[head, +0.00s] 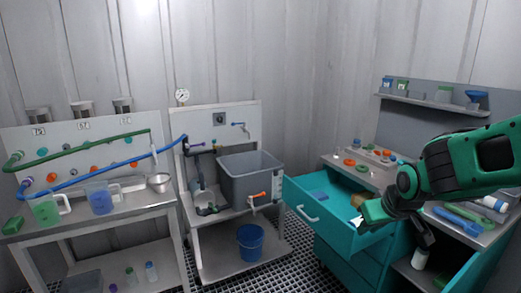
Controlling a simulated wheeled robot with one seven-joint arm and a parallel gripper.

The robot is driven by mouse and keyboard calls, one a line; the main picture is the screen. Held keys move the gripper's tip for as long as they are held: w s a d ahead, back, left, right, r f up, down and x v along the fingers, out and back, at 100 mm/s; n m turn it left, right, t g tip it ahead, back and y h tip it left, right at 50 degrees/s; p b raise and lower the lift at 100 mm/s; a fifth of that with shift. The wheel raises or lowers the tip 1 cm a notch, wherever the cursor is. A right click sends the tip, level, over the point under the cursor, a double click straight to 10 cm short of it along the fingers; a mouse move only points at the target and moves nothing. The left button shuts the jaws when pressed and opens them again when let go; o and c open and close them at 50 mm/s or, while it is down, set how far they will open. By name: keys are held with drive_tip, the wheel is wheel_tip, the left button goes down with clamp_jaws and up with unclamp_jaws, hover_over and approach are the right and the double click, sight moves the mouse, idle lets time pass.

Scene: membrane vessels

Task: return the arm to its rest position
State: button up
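My arm (455,170), green and black, reaches in from the right edge over the drawer unit. My gripper (392,218) is at its end, above the right part of the open teal drawer (312,225). The fingers are small and dark, and I cannot tell whether they are open or shut. A small white patch (356,222) shows beside the gripper's left side; I cannot tell whether it is held or lies in the drawer. My gripper hides part of the drawer and the bench edge behind it.
The open drawer holds a blue item (320,195) and an orange-brown item (357,200). The right bench top (375,178) carries orange rings and blue tools (458,219). A shelf (430,101) hangs above. A grey tank (250,180) and blue bucket (251,241) stand mid-view. Grated floor lies between.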

drive_tip(key=s+r+m+g, duration=0.2)
drive_tip(key=s, duration=1)
drive_tip(key=s+d+f+m+g, duration=0.2)
drive_tip(key=s+d+m+g, duration=0.2)
drive_tip(key=s+d, duration=0.7)
drive_tip(key=s+m, duration=0.2)
drive_tip(key=s, duration=0.3)
drive_tip(key=shift+d+g, duration=0.3)
drive_tip(key=shift+d, duration=0.1)
drive_tip(key=shift+w+f, duration=0.2)
drive_tip(key=shift+w, duration=0.45)
